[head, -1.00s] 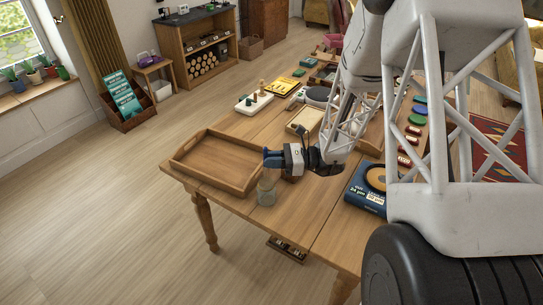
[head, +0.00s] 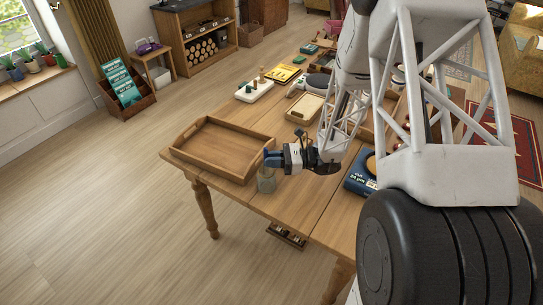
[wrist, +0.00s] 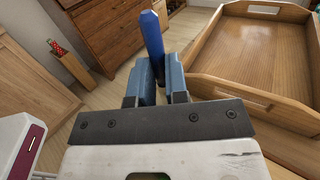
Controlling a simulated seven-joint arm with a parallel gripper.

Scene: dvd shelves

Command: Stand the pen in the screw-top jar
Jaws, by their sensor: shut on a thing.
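My gripper (head: 270,158) is shut on a blue pen (wrist: 152,36). In the wrist view the pen stands out beyond the two blue fingers (wrist: 158,82). In the head view I cannot tell the pen apart from the blue fingers. The glass jar (head: 267,182) stands near the table's front left corner, open side up as far as I can see. The fingers are just above its rim in the head view; whether any part of the pen is inside cannot be told. The jar is not seen in the wrist view.
A wooden tray (head: 181,152) lies beside the jar, left and behind; its wall also shows in the wrist view (wrist: 262,97). A blue box (head: 358,184) is right of my gripper. A shallow box (head: 290,116) and a white board (head: 244,96) lie farther back. Bare table surrounds the front.

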